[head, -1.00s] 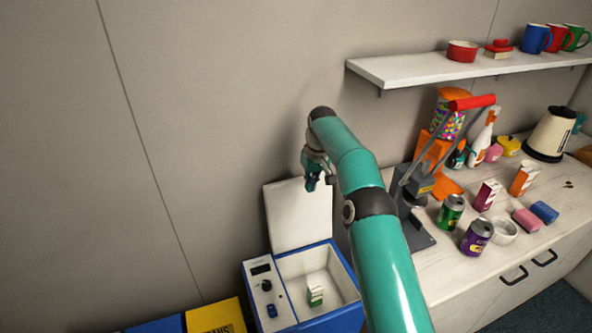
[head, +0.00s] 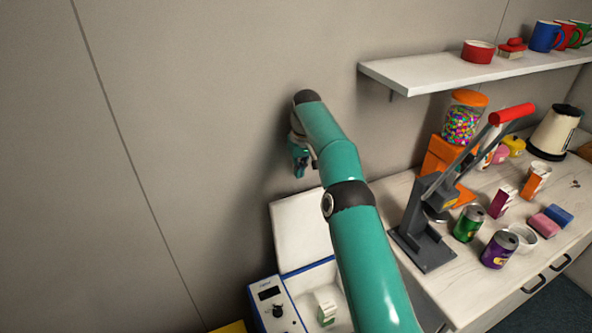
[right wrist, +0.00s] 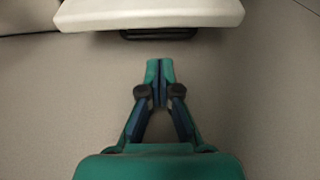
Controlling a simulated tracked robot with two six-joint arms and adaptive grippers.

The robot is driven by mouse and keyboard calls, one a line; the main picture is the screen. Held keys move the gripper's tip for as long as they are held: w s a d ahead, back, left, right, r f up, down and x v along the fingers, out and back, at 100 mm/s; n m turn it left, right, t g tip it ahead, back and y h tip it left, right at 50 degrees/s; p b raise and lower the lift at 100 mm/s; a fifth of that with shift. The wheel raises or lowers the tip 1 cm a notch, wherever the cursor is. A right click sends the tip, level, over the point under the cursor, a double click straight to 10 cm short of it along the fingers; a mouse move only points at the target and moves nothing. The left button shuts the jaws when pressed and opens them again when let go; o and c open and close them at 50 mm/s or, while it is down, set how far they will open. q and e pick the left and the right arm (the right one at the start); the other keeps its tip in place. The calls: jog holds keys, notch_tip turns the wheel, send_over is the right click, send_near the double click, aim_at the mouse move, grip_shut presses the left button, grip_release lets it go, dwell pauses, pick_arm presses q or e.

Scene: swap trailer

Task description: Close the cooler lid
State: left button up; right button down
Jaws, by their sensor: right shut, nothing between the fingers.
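The blue and white cooler (head: 264,294) stands at the bottom of the head view, its inside partly hidden by my right arm. Its white lid (head: 300,232) is open, standing up against the wall side. A small green and white carton (head: 326,309) is inside the cooler. My right gripper (head: 300,174) is shut and empty, above the lid's top edge and near the wall. In the right wrist view the closed fingers (right wrist: 153,64) point toward the edge of a white panel (right wrist: 150,14), apparently the lid, with a gap between them. My left gripper is not in view.
To the right is a counter with a grey lever press (head: 425,245), a candy dispenser (head: 463,120), a green can (head: 468,223) and a purple can (head: 499,249). A white shelf (head: 440,75) is above. The wall at left is bare.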

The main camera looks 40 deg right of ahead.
jog(key=f, duration=0.4)
jog(key=d+f, duration=0.1)
jog(key=f, duration=0.1)
jog(key=shift+w+f+p, duration=0.15)
jog(key=shift+f+p, duration=0.15)
jog(key=shift+f, duration=0.1)
